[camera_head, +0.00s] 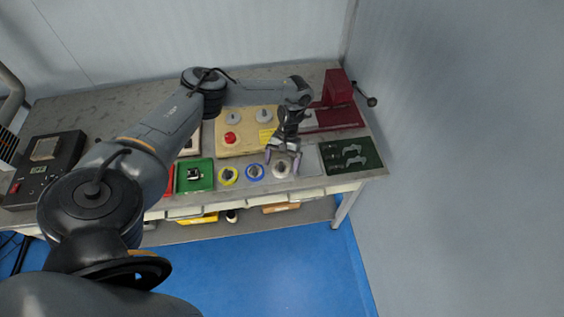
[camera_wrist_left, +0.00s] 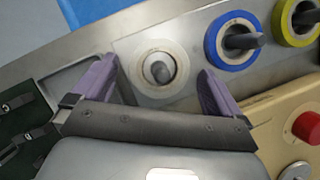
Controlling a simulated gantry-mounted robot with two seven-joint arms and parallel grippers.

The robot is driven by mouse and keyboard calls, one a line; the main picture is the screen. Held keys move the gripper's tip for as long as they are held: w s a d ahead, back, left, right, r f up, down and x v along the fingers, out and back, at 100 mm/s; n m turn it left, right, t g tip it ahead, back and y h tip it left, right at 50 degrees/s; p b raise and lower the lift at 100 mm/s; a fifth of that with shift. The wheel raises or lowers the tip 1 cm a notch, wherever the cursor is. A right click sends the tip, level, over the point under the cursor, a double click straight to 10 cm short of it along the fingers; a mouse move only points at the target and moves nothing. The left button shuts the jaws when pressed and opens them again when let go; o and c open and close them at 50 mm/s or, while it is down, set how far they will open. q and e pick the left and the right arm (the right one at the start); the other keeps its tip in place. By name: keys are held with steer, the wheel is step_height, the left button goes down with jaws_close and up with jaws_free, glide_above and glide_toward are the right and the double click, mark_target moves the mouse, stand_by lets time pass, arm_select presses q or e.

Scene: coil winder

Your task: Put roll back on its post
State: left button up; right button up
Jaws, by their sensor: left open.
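A white roll (camera_wrist_left: 140,75) sits around a dark post (camera_wrist_left: 159,70) on the bench in the left wrist view. It also shows in the head view (camera_head: 281,169), at the front of the bench. My left gripper (camera_head: 283,160) is open, its purple fingers on either side of the white roll. In the left wrist view the gripper (camera_wrist_left: 160,85) shows the roll between and a little beyond the fingertips. I cannot tell whether the fingers touch it. A blue roll (camera_wrist_left: 212,49) and a yellow roll (camera_wrist_left: 283,26) sit around their own posts beside it. My right gripper is not in view.
A wooden board (camera_head: 237,139) with a red button (camera_head: 230,138) stands behind the rolls. A dark red machine (camera_head: 338,90) with a crank is at the back right. A green tray (camera_head: 207,180) lies left, a dark green tool board (camera_head: 350,154) right.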

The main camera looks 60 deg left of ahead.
arm_select(q)
steer(key=p+v, duration=0.4)
steer(key=v, duration=0.6)
steer(key=shift+w+r, duration=0.15)
steer(key=shift+r, duration=0.2)
